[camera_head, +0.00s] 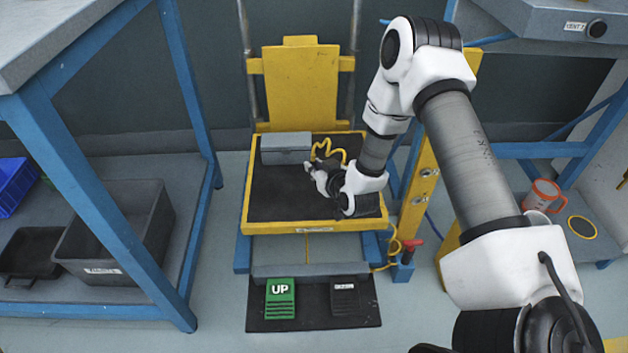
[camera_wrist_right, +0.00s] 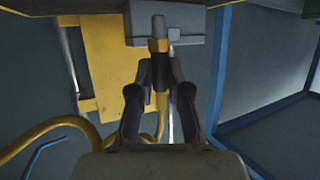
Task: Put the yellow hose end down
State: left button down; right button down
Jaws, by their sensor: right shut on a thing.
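The yellow hose (camera_head: 329,147) loops above the dark mat of a yellow-framed platform (camera_head: 264,206). My right gripper (camera_head: 312,168) is low over this mat, at the front of a grey box (camera_head: 285,149). In the right wrist view the gripper (camera_wrist_right: 159,60) is shut on the yellow hose end (camera_wrist_right: 158,45), which points toward the grey box (camera_wrist_right: 178,22). The hose (camera_wrist_right: 75,122) runs back and curls to the left of the gripper. I cannot tell whether the hose end touches the box. My left gripper is not in view.
A yellow post (camera_head: 416,194) stands right of the platform. Below are a green UP pedal (camera_head: 280,298) and a dark pedal (camera_head: 344,297). The mat's front left is clear.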

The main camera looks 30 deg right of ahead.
jog(key=f+b, duration=0.1)
jog(key=f, duration=0.1)
jog(key=w+f+b, duration=0.1)
jog(key=f+b, duration=0.1)
jog(key=shift+r, duration=0.3)
jog(key=shift+f, duration=0.4)
jog(key=c, duration=1.1)
grip_release()
